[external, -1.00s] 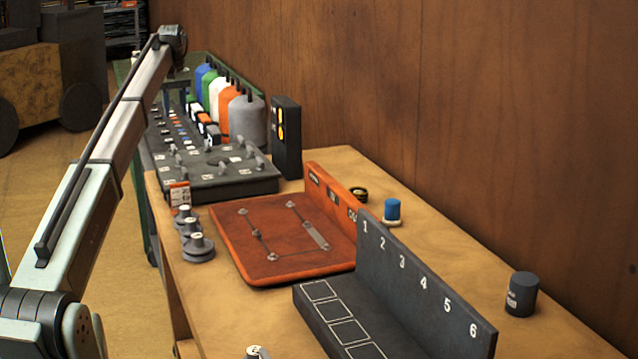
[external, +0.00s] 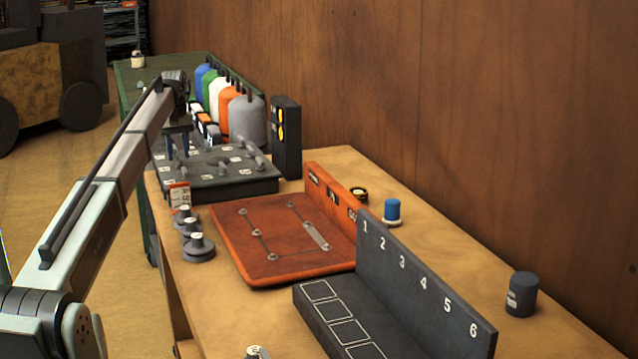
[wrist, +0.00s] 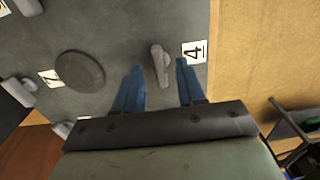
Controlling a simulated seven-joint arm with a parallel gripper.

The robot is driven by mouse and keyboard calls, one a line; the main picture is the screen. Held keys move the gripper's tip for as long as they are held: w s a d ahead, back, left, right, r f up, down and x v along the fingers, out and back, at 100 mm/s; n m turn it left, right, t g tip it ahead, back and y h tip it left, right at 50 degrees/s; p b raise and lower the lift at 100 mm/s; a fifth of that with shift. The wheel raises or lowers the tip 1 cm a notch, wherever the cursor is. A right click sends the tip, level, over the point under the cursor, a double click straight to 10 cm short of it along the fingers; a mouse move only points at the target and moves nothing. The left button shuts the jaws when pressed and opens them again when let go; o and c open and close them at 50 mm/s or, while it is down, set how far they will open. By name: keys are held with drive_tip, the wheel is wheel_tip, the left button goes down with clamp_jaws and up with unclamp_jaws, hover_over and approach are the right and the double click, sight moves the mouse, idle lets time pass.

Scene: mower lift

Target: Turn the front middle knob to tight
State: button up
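The dark grey knob panel (external: 235,187) lies on the bench at the back left, with several grey lever knobs on it. My gripper (external: 176,152) is low over the panel's left part, pointing down. In the wrist view, a grey knob (wrist: 159,64) beside a white label reading 4 (wrist: 195,51) stands between the two blue fingers of my gripper (wrist: 160,67). The fingers are apart, with a gap on each side of the knob. I cannot tell from the external view which knob this is, as my arm hides part of the panel.
A round dark disc (wrist: 80,72) and other knobs lie left of the fingers in the wrist view.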

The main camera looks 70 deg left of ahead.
drive_tip(key=shift+f, duration=0.35)
clamp_jaws()
idle(0.3)
